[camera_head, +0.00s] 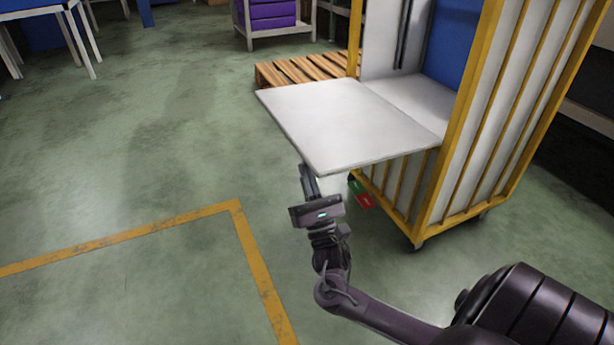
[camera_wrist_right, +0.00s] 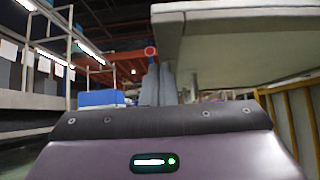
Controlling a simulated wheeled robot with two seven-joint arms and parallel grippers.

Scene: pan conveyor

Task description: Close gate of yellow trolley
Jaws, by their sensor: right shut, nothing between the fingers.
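The yellow trolley (camera_head: 448,140) stands at the right in the head view, with yellow bars and pale panels. Its gate (camera_head: 345,118) is a pale flat panel that sticks out level to the left from the trolley's open side. My right gripper (camera_head: 308,170) is just below the near left edge of the gate, shut and empty. In the right wrist view the fingers (camera_wrist_right: 158,85) point up and away, and the underside of the gate (camera_wrist_right: 250,50) hangs above and to the right of them. I cannot tell whether they touch it. My left gripper is not in view.
A wooden pallet (camera_head: 300,70) lies behind the gate. A rack with purple bins (camera_head: 272,14) stands at the back. A red and green object (camera_head: 362,194) shows below the gate. The green floor to the left is clear, with a yellow line (camera_head: 250,255).

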